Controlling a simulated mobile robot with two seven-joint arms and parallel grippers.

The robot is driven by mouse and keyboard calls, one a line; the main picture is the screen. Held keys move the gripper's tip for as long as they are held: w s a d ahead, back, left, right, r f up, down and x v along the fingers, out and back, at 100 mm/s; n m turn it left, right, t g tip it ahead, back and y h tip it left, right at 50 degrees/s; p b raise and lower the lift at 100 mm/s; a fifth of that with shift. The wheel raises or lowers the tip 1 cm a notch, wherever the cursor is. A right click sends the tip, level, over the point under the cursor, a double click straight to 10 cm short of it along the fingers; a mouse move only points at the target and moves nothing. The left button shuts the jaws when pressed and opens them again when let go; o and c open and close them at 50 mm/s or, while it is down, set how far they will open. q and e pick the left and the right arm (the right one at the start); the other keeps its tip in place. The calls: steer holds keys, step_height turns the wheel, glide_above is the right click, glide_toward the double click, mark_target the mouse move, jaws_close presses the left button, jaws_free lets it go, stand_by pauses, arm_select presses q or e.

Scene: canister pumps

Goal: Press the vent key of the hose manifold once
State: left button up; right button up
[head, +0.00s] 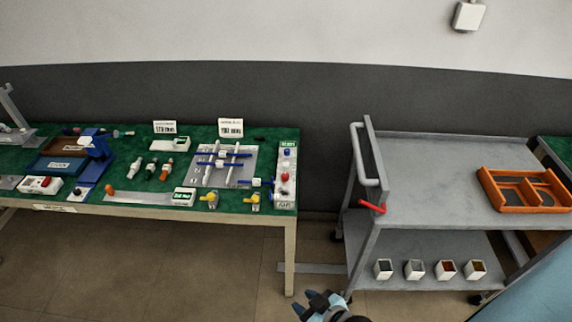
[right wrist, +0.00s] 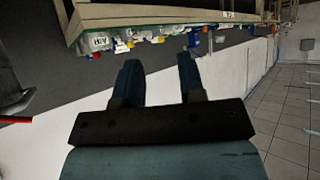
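A grey plate (head: 243,171) with crossing white and blue pipes lies on the green-topped bench; it looks like the hose manifold. At its right stands a narrow white panel (head: 285,191) with a blue button (head: 287,152), a red button (head: 285,177) and a small dark part lower down. Its labels are too small to read, so I cannot tell which is the vent key. My right gripper (head: 318,299) is at the bottom of the head view, in front of the bench and apart from it. In the right wrist view it (right wrist: 158,64) is open and empty. My left gripper is not in view.
The green bench (head: 150,201) holds several valves and a blue stand (head: 97,150). To its right stands a grey cart (head: 430,170) with an orange tray (head: 520,208) on top and several small containers below. Floor shows between bench and cart.

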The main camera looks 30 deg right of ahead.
jaws_close()
stand_by(1.4)
